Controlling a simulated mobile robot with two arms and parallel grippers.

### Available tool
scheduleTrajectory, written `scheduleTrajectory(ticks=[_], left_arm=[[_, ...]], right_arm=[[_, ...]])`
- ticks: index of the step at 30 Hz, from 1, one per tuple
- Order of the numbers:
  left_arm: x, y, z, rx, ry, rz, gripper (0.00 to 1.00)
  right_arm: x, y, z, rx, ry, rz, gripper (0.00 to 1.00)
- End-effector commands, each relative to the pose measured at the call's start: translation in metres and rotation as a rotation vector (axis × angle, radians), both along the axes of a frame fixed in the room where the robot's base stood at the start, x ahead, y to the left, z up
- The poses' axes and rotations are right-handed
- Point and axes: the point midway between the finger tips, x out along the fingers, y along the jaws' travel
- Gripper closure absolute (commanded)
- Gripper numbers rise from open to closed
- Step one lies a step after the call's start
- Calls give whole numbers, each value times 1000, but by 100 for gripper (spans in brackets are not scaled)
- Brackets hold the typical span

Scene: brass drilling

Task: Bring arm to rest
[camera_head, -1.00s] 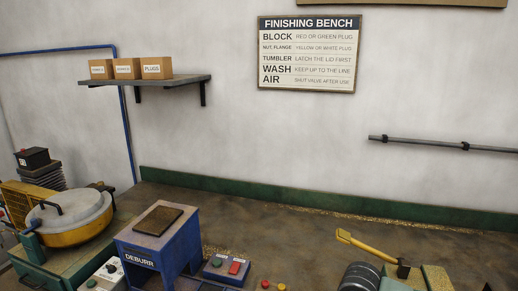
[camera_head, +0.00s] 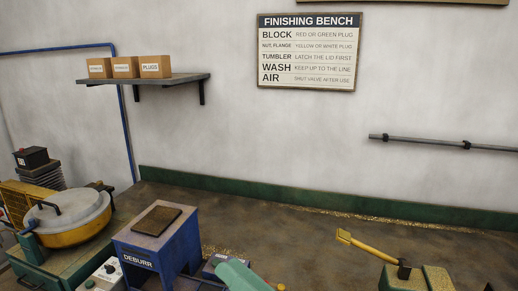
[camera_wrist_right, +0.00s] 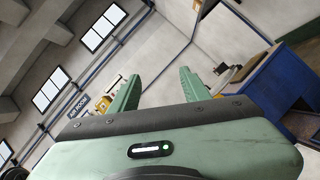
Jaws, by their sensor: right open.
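The wrist view is tilted and shows walls and windows beyond the fingers. The rest of the right arm is outside the head view. My left gripper is not in view.
A tumbler with a pale lid (camera_head: 68,212) stands left of the DEBURR machine. A control box with a knob (camera_head: 108,271) is between them. A yellow-handled lever (camera_head: 372,249) rises at the right. The rear bench top (camera_head: 300,232) is largely clear, with scattered shavings.

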Motion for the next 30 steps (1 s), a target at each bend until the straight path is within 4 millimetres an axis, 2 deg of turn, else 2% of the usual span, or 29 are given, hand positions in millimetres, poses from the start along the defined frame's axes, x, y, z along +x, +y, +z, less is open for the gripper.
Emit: scheduleTrajectory(ticks=[1, 2, 3, 5, 6, 8, 9, 11, 12, 15, 19, 24, 30], left_arm=[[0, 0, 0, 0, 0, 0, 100], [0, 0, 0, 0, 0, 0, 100], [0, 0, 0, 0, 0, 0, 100], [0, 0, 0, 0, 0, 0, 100], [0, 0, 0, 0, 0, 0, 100], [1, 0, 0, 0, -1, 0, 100], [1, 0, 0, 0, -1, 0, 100], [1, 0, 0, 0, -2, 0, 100], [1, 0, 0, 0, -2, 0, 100], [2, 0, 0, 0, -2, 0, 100], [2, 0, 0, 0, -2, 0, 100], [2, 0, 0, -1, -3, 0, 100], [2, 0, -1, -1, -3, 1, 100]], right_arm=[[17, -26, 0, 155, 166, -79, 53], [27, -44, -3, 245, 264, -128, 53], [39, -67, -12, 365, 394, -191, 53], [52, -104, -35, 541, 591, -291, 53], [56, -128, -55, 652, 719, -357, 53], [55, -158, -90, 808, 899, -454, 53], [50, -176, -115, 906, 1012, -518, 53], [36, -199, -153, 1043, 1174, -616, 53], [23, -211, -178, 1128, 1276, -683, 53], [-17, -231, -231, 1309, 1496, -841, 53], [-69, -242, -276, 1471, 1701, -1014, 53], [-130, -245, -310, 1610, 1889, -1204, 53], [-191, -242, -336, 1714, 2048, -1406, 53]])
